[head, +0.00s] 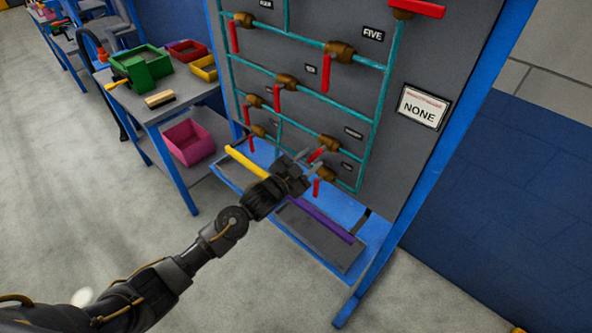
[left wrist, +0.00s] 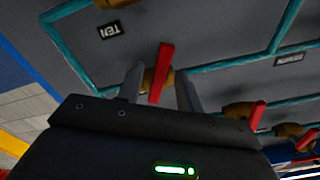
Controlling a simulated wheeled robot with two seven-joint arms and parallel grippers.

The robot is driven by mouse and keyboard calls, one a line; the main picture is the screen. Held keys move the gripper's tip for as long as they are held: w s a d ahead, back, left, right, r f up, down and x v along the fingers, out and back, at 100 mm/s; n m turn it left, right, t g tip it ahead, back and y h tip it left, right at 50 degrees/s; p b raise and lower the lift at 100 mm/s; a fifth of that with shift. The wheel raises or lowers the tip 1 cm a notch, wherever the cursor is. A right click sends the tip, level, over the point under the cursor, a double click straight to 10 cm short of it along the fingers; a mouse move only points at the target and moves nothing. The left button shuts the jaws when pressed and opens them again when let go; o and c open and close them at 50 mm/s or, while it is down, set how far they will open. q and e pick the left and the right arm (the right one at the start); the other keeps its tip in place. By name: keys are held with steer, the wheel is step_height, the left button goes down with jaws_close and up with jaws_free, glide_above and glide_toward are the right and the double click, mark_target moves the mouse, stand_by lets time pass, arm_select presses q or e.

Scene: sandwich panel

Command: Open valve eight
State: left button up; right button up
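The panel (head: 405,60) carries teal pipes and several brass valves with red handles. The label by the upper valve reads FIVE; the lower labels are too small to read in the head view, so I cannot tell which one says eight. My left gripper (head: 307,156) is at the lower right valves, by a brass valve (head: 327,144) with a red handle. In the left wrist view, the open fingers of my left gripper (left wrist: 161,88) stand on either side of a red handle (left wrist: 164,65). I cannot tell whether they touch it. A label reading TEN (left wrist: 109,30) is nearby. My right gripper is out of view.
Below the panel is a blue ledge (head: 378,232) with a yellow bar (head: 247,163) and a purple bar (head: 322,221). A NONE sign (head: 424,106) hangs at right. A side bench (head: 178,107) holds a green bin (head: 141,68); a pink bin (head: 194,141) sits beneath.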

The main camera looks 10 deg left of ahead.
arm_select(q)
steer(key=b+v, duration=0.1)
steer(key=v, duration=0.7)
steer(key=shift+s+a+b, duration=0.25)
steer(key=shift+b, duration=0.1)
steer(key=shift+c, duration=0.2)
